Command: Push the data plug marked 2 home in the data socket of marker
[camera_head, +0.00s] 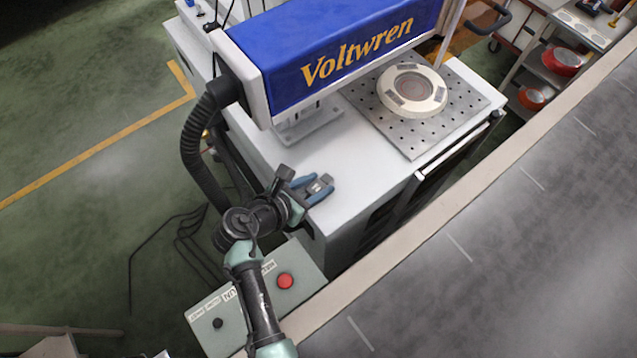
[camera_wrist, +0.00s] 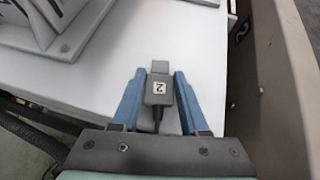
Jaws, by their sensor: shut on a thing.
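My gripper (camera_head: 309,187), with two blue fingers, is shut on the data plug marked 2 (camera_wrist: 159,92). In the wrist view the plug is a dark grey block with a white label reading 2, between the fingers of my gripper (camera_wrist: 158,88). Its paler front end (camera_wrist: 160,67) points away from the gripper, and a dark cable (camera_wrist: 158,118) leaves its back. The plug is over the white top of the machine cabinet (camera_head: 262,148). I cannot make out a data socket or its marker in either view.
A blue laser head lettered Voltwren (camera_head: 345,50) overhangs the cabinet. A perforated plate (camera_head: 415,135) carries a round cream part (camera_head: 411,90). A beige conveyor rail (camera_head: 440,190) runs along the right; it bears a dark mark in the wrist view. A control box with a red button (camera_head: 285,281) stands below.

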